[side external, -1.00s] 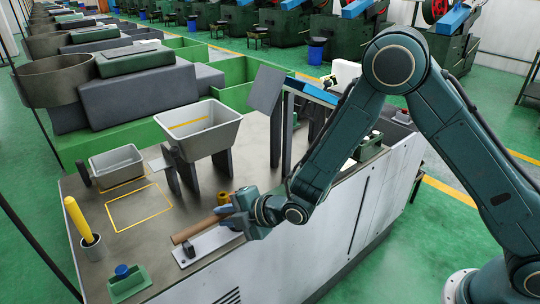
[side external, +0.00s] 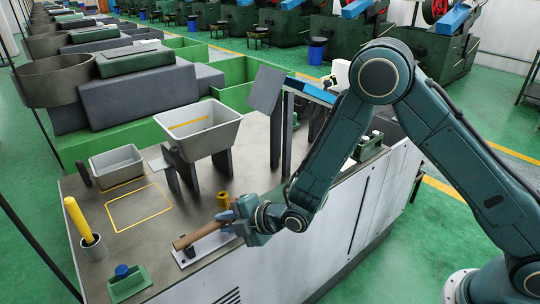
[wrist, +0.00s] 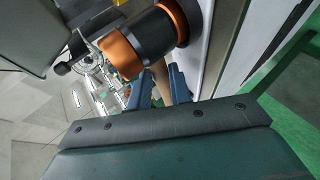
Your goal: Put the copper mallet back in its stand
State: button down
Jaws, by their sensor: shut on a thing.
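The copper mallet's brown handle (side external: 192,239) points left from my gripper (side external: 230,221) in the side view. In the wrist view its dark head with copper-coloured bands (wrist: 150,42) is just beyond my blue fingers (wrist: 155,88), with a brown strip of handle between them. My gripper is shut on the handle. The head is not clear in the side view, where my gripper is in the way. The pale stand plate (side external: 215,243) with a small dark support lies beneath the handle and is partly covered. I cannot tell whether handle and support touch.
A brass-coloured piece (side external: 223,201) stands right behind the handle. A yellow-handled tool in a cup (side external: 92,247) and a green block with a blue knob (side external: 128,280) are at left. A grey hopper (side external: 199,130) stands behind. The yellow-outlined area is clear.

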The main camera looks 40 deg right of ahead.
jog(key=shift+r, duration=0.1)
jog(key=c, duration=1.2)
grip_release()
jog(key=shift+v, duration=6.9)
jog(key=s+d+r+m+g+h, duration=0.25)
jog(key=s+d+r+m, duration=0.25)
jog(key=d+r+m, duration=0.6)
jog(key=s+d+r+m+g+h, duration=0.1)
jog(key=s+d+r+m, duration=0.1)
jog(key=s, duration=0.3)
jog(key=s+d+r+m, duration=0.2)
jog(key=s+r+m, duration=0.1)
jog(key=s, duration=0.3)
jog(key=s+d+r+m+g+h, duration=0.1)
jog(key=s+d+r+m, duration=0.1)
jog(key=s, duration=0.4)
jog(key=shift+s+d+r+m+g+h, duration=0.1)
jog(key=shift+d+m+g+h, duration=0.15)
jog(key=shift+m, duration=0.35)
jog(key=shift+s+d+r+m+g+h, duration=0.1)
jog(key=shift+d+m, duration=0.1)
jog(key=shift+m, duration=0.4)
